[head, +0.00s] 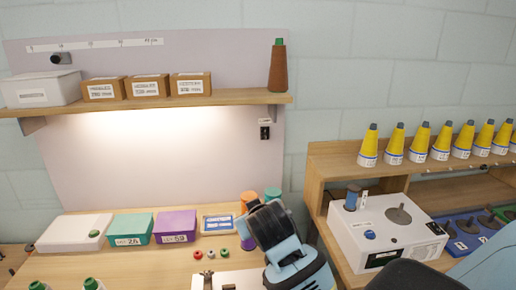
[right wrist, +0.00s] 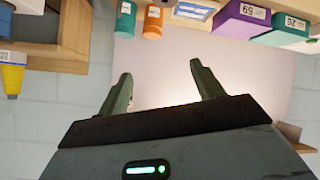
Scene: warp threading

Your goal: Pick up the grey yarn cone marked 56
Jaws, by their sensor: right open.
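I cannot make out a grey yarn cone marked 56 in either view. In the head view a blue and dark arm part of mine stands at the lower centre, but no fingertips can be made out there.
Yellow cones (head: 396,140) line the right shelf above a white machine (head: 385,228). A brown cone (head: 277,70) stands on the upper shelf (head: 230,97).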

